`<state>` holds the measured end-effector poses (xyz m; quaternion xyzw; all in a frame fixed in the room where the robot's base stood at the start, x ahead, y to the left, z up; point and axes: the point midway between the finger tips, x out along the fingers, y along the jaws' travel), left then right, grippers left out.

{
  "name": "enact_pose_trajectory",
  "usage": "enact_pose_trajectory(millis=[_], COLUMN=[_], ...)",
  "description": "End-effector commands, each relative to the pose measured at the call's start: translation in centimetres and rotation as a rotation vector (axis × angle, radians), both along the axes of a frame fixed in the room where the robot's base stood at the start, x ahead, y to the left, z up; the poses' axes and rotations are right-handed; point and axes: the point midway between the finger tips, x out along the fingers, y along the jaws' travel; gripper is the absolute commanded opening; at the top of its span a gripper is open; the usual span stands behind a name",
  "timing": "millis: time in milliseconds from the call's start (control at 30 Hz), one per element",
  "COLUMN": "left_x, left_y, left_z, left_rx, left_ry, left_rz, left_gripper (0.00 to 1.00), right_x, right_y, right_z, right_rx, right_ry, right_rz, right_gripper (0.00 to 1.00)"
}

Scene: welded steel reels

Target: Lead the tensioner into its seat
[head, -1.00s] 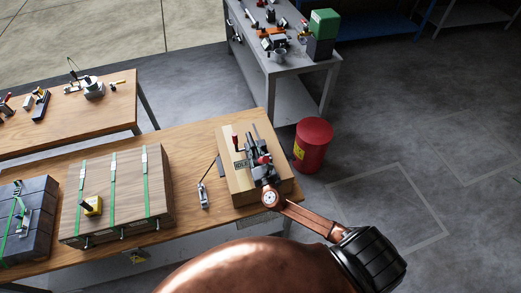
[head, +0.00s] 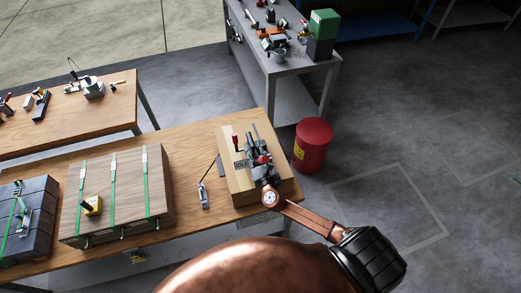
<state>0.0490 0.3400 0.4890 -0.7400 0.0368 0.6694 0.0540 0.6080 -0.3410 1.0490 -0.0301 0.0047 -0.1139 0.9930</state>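A dark tensioner with red knobs (head: 264,159) is at the wooden block (head: 236,186) on the near bench. A small sign reading IDLE stands beside it on the block. My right gripper (head: 263,171) is over the block, right at the tensioner's near end. The arm and wrist hide part of it, and the fingers blend with the dark parts, so I cannot tell whether they are shut on it. The tensioner's seat and any contact with it cannot be made out. My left gripper is not in view.
A wooden crate with green straps (head: 118,195) and a dark strapped stack (head: 25,222) stand to the left on the bench (head: 190,141). A small metal tool (head: 203,196) lies left of the block. A red drum (head: 312,145) stands on the floor at right.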

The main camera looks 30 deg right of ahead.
Motion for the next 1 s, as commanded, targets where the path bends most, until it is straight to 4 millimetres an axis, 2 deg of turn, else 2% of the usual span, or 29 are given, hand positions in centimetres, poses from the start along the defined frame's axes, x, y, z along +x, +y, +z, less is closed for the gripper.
enact_pose_trajectory(millis=[1000], left_x=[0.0], left_y=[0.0], left_z=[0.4], left_rx=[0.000], left_ry=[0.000], left_rz=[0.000], left_gripper=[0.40], right_x=[-2.1], right_y=[0.5], right_z=[0.0], right_rx=[0.000], right_ry=[0.000], right_rz=[0.001], right_gripper=[0.30])
